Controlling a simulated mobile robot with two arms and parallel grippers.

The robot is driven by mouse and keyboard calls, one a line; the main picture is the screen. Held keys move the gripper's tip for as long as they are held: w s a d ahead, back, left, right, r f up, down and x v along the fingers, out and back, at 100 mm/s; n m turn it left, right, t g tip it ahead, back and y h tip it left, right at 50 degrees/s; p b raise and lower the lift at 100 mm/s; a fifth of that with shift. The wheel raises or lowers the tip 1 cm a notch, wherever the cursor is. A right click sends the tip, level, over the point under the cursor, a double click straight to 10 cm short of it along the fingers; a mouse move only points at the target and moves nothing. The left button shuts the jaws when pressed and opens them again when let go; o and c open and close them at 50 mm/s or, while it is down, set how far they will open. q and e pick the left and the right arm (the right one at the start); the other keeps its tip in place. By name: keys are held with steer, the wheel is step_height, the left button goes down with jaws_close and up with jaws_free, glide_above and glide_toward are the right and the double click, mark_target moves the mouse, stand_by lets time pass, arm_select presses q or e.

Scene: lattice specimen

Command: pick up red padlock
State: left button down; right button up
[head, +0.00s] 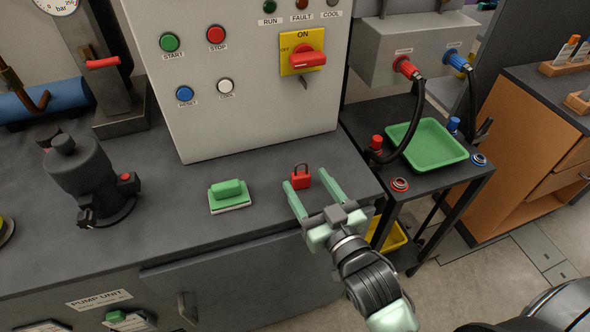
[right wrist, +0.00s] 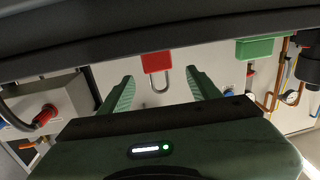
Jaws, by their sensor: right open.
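The red padlock (head: 301,177) stands upright on the dark grey counter, its dark shackle upward, in front of the control panel. In the right wrist view the padlock (right wrist: 156,63) appears upside down, between and just beyond the fingertips. My right gripper (head: 309,180) is open, its pale green fingers on either side of the padlock in the head view. My left gripper is not in view.
A green block-shaped item (head: 229,195) lies on the counter left of the padlock. The control panel (head: 240,110) rises behind. A side table with a green tray (head: 428,145) and hoses stands to the right. A dark pump (head: 90,180) stands at left.

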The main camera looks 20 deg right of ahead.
steer(key=shift+w+a+r, duration=0.1)
steer(key=shift+w, duration=0.7)
steer(key=w, duration=0.3)
steer(key=w+p, duration=0.1)
steer(key=shift+w+a+f, duration=0.25)
steer(key=shift+w+a, duration=0.05)
steer(key=shift+w, duration=0.25)
steer(key=shift+c, duration=0.3)
jaws_close()
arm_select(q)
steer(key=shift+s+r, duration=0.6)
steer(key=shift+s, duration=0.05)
